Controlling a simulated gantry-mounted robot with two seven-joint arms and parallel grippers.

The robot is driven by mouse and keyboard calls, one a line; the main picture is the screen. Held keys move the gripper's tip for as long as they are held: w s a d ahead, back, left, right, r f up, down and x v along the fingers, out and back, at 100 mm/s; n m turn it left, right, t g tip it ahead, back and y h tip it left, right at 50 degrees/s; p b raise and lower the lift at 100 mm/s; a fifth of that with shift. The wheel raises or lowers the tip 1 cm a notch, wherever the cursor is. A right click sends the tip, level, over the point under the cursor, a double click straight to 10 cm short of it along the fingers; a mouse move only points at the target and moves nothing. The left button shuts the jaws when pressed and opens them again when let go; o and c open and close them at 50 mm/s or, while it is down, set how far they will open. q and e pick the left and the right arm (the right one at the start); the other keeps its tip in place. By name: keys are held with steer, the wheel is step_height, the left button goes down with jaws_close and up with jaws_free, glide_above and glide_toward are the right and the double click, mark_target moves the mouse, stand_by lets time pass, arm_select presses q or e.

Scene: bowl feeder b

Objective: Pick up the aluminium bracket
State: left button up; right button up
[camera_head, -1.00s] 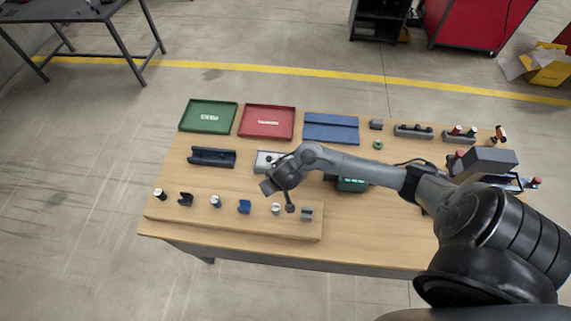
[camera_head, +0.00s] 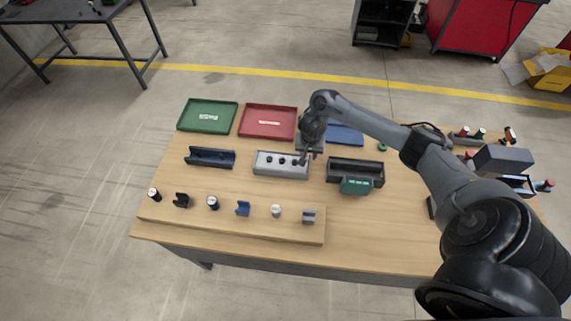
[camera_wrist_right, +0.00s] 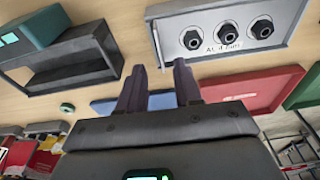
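The aluminium bracket, a small grey U-shaped piece (camera_head: 309,217), stands at the right end of the row on the raised front board (camera_head: 230,226). It does not show in the right wrist view. My right gripper (camera_head: 303,160) is behind the bracket in the head view, over the right end of the grey holder (camera_head: 270,171). The right wrist view shows its two dark fingers (camera_wrist_right: 159,80) apart with nothing between them. The grey holder (camera_wrist_right: 295,14) with its three dark round pieces shows beyond them. My left gripper is out of view.
The front row also has a silver cylinder (camera_head: 276,211), a blue bracket (camera_head: 242,208), a dark bracket (camera_head: 181,200) and dark cylinders. Green (camera_head: 207,116) and red (camera_head: 267,122) trays lie at the back. A dark bin (camera_head: 356,171) stands right of the grey holder.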

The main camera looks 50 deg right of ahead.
steer(key=shift+w+d+f+b, duration=0.15)
steer(key=shift+f+b, duration=0.35)
steer(key=shift+f, duration=2.2)
jaws_close()
